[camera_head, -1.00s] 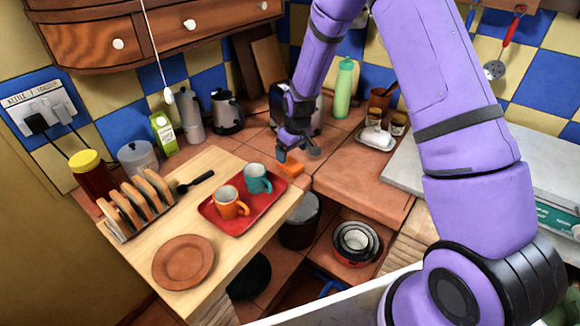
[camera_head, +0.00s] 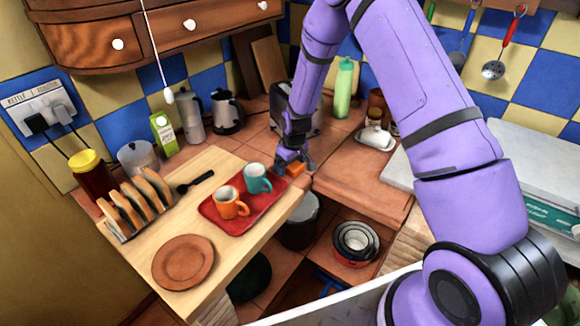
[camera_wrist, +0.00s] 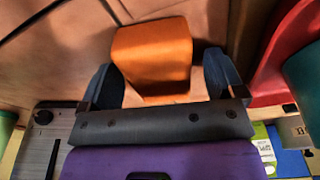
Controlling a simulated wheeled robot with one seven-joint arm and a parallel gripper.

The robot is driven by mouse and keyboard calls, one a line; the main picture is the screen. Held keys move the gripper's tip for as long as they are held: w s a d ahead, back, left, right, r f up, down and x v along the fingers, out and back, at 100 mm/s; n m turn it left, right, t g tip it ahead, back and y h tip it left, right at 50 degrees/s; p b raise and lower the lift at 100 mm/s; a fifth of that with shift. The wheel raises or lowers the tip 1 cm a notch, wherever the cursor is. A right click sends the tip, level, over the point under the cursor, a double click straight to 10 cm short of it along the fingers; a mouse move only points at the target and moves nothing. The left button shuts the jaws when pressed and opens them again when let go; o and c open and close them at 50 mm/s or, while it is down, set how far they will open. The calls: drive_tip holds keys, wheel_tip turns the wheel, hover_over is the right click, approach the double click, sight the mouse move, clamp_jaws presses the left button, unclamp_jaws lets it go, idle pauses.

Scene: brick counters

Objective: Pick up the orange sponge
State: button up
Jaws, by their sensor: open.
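The orange sponge (camera_head: 294,169) lies on the brown tiled counter, just right of the red tray. In the wrist view the sponge (camera_wrist: 153,55) is a plain orange block between the two dark blue fingers of my gripper (camera_wrist: 160,84). A finger stands on each side of it, with a narrow gap showing at each side. In the head view my gripper (camera_head: 294,162) is low over the sponge and partly hides it. The gripper is open.
The red tray (camera_head: 243,227) with an orange mug (camera_head: 229,203) and a teal mug (camera_head: 257,179) is close on the left. A toaster (camera_head: 290,110) stands behind my gripper. The tiled counter (camera_head: 350,185) to the right is mostly clear.

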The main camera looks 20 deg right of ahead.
drive_tip(key=shift+f, duration=0.1)
drive_tip(key=c, duration=1)
drive_tip(key=shift+r, duration=0.4)
wheel_tip(320, 180, up, 3)
drive_tip(key=shift+s+r, duration=0.1)
drive_tip(key=shift+r, duration=0.05)
drive_tip(key=s+d+r, duration=0.1)
drive_tip(key=s, duration=1.4)
drive_tip(key=shift+s+d, duration=0.35)
drive_tip(key=shift+d, duration=0.05)
